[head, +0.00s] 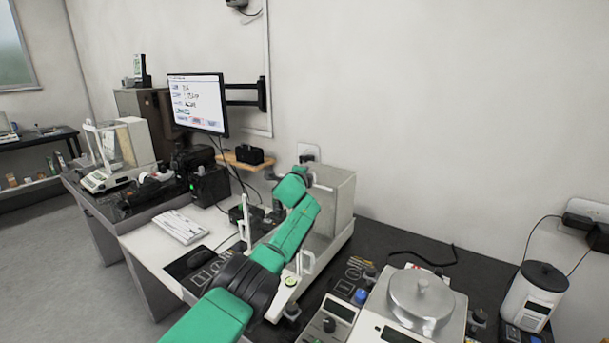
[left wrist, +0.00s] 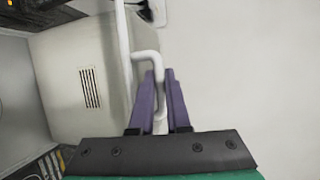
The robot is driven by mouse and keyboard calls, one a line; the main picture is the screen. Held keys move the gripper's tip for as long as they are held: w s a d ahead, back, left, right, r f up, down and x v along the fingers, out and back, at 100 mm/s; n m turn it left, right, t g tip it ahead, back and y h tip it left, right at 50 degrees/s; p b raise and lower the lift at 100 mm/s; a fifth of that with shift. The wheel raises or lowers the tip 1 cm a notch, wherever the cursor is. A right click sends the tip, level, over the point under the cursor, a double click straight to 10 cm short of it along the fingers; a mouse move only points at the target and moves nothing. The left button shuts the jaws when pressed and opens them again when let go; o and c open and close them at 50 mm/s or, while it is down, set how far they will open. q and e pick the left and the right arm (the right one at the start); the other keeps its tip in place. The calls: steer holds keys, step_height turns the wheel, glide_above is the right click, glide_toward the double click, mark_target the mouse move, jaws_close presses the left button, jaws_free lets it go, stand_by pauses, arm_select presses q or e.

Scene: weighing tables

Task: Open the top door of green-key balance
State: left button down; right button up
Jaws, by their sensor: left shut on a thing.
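The balance (head: 336,200) with a green-marked front panel (head: 291,282) stands on the dark table, partly hidden behind my left arm. Its beige housing (left wrist: 75,110) with a vent grille fills the left of the left wrist view. A white bent rod handle (left wrist: 146,55) runs between the purple fingers of my left gripper (left wrist: 160,76), which is shut on it. In the head view the fingers are too hidden by my green arm to make out. How far the top door is open cannot be told. My right gripper is not in view.
A second balance with a round metal pan (head: 420,294) stands at the front right, and a white canister (head: 534,299) is beyond it. A monitor (head: 197,103), keyboard (head: 181,227) and another glass-walled balance (head: 115,158) are to the left. The wall is close behind.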

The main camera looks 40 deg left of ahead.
arm_select(q)
steer(key=c, duration=1.2)
jaws_free()
steer(key=shift+o, duration=0.2)
steer(key=shift+d, duration=0.1)
steer(key=shift+s+d+r+p, duration=0.15)
steer(key=shift+s+p, duration=0.25)
steer(key=shift+p, duration=0.35)
steer(key=v, duration=1.3)
steer(key=shift+s+d, duration=0.15)
steer(key=shift+s, duration=0.05)
